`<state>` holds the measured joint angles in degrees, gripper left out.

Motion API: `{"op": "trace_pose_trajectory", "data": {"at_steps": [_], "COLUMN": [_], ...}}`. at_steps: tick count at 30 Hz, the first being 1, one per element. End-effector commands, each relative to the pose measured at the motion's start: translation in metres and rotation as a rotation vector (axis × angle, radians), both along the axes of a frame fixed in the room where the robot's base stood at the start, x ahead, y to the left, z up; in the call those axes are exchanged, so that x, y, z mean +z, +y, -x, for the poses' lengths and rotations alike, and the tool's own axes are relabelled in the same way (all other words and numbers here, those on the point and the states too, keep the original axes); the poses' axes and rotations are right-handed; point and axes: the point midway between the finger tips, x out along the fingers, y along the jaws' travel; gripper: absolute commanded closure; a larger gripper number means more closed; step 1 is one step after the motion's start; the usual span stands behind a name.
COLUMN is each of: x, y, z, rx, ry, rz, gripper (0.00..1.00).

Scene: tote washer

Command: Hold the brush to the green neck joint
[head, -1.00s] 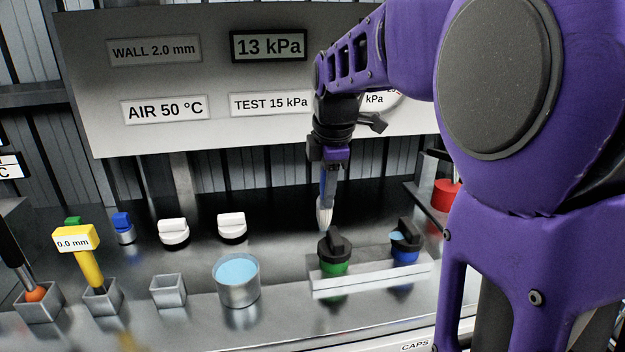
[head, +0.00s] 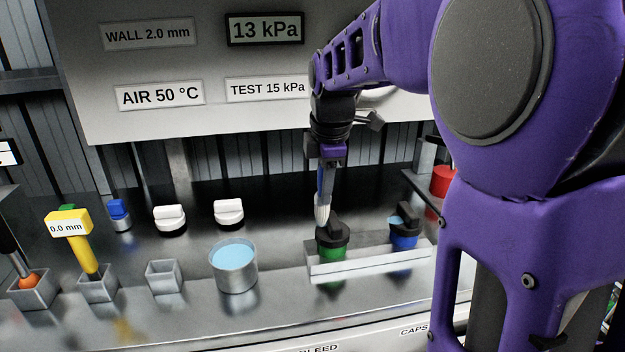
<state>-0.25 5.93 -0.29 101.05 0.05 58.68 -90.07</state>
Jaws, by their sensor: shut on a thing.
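My gripper (head: 327,165) is shut on the brush, whose blue handle and pale bristles (head: 322,211) point down. The bristle end is at the upper left edge of the black cap of the green-necked piece (head: 331,252). It looks close to or touching the cap; I cannot tell which. The green neck joint shows just below the black cap, in a pale rack (head: 370,262). The gripper fingers are small in the head view and partly dark.
A blue-necked piece (head: 404,238) with a light blue patch stands to the right in the same rack. A metal cup of blue liquid (head: 236,279) stands left. Holders with a yellow gauge (head: 82,245) and an orange-tipped tool (head: 27,282) are at far left. White caps (head: 170,219) stand behind.

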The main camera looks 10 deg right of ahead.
Motion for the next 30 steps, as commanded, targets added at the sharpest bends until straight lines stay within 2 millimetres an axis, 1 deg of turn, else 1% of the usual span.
{"op": "trace_pose_trajectory", "data": {"at_steps": [24,30], "x": [-0.026,-0.025], "y": [0.0,0.0], "z": [0.0,0.0], "rx": [0.0,0.0], "ry": [0.0,0.0], "rz": [0.0,0.0], "gripper": [1.0,1.0]}}
